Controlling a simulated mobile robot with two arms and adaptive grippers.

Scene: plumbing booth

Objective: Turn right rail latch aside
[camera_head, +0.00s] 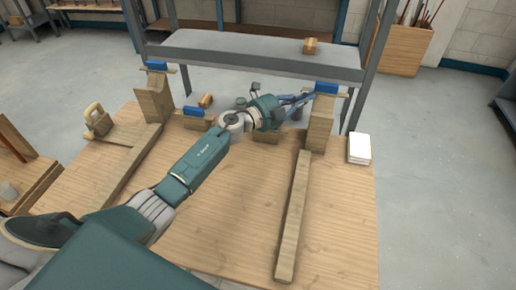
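The right rail (293,215) is a long wooden bar on the table, with a wooden post (320,128) at its far end. A blue latch (327,87) sits on top of that post, on a thin wooden strip. My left gripper (303,100) reaches across the table from the left, its fingertips close beside the latch and post top. I cannot tell whether they touch, or whether the fingers are open or shut. My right gripper is not in view.
The left rail (119,178) has a similar post (153,100) with a blue latch (156,65). Another blue piece (193,112) lies between the posts. A wooden hand plane (98,122) is at left, a white pad (359,149) at right. A grey shelf (262,53) stands behind.

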